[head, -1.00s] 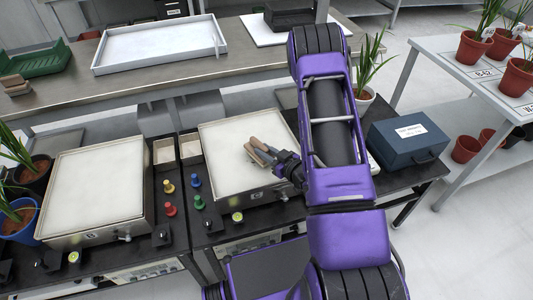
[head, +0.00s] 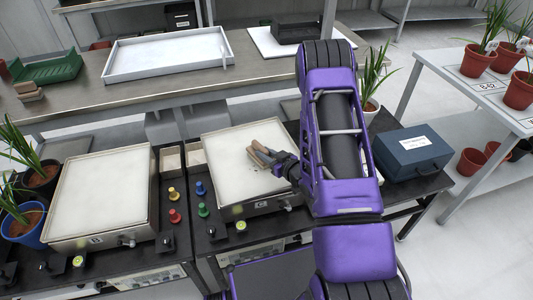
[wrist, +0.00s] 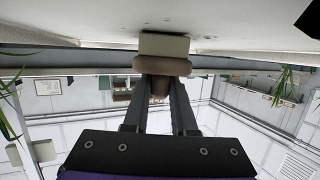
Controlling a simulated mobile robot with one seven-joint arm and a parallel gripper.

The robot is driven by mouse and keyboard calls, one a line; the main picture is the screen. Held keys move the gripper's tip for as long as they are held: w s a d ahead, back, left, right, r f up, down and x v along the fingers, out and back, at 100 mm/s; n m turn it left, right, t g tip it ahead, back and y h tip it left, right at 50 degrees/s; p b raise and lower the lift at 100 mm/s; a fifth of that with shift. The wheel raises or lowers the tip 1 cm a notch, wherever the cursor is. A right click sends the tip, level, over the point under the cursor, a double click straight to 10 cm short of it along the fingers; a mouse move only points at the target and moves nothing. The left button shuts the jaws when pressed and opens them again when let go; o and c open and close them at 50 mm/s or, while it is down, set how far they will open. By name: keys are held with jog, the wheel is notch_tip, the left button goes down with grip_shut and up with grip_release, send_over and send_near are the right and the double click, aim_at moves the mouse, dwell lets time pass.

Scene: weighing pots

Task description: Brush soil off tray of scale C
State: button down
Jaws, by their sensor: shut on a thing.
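Scale C (head: 262,205) stands on the dark bench in the middle of the head view, with a pale square tray (head: 222,146) on top. A few small dark specks, looking like soil, show on the pale surface in the wrist view. My gripper (head: 272,160) is over the right part of the tray, shut on a brush (head: 266,134) with a brown wooden part. In the wrist view my gripper (wrist: 160,100) has the brush's brown part (wrist: 162,64) between its fingers and its beige head (wrist: 164,44) at the pale surface. Exact contact is unclear.
Another scale with a pale tray (head: 105,190) stands at left, with potted plants beside it. Small open boxes (head: 171,158) and coloured knobbed pieces (head: 175,215) sit between the scales. A blue case (head: 411,150) and a potted plant (head: 369,105) are right of my arm.

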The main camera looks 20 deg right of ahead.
jog(key=w, duration=0.1)
jog(key=w+r, duration=0.1)
jog(key=shift+w+a+r, duration=0.2)
jog(key=shift+w+a, duration=0.1)
jog(key=shift+a, duration=0.1)
jog(key=shift+w+d+n, duration=0.2)
jog(key=shift+d+n, duration=0.1)
jog(key=shift+d, duration=0.4)
jog(key=shift+s+d, duration=0.3)
jog(key=shift+s, duration=0.45)
jog(key=shift+s+d, duration=0.3)
jog(key=shift+s, duration=0.4)
jog(key=shift+s+d+f, duration=0.1)
jog(key=shift+s+d, duration=0.05)
jog(key=shift+s, duration=1.2)
jog(key=shift+s+d+f, duration=0.1)
jog(key=shift+s, duration=1.3)
jog(key=shift+s+d+f, duration=0.1)
jog(key=shift+s+d, duration=0.05)
jog(key=shift+s, duration=1.2)
jog(key=shift+r, duration=0.1)
jog(key=p, duration=0.4)
send_near(261, 145)
jog(key=shift+s+a+r, duration=0.1)
jog(key=shift+s+r, duration=0.35)
jog(key=shift+r, duration=0.25)
jog(key=shift+s+a+r, duration=0.1)
jog(key=shift+s+r, duration=0.4)
jog(key=shift+r, duration=0.15)
jog(key=shift+r, duration=0.1)
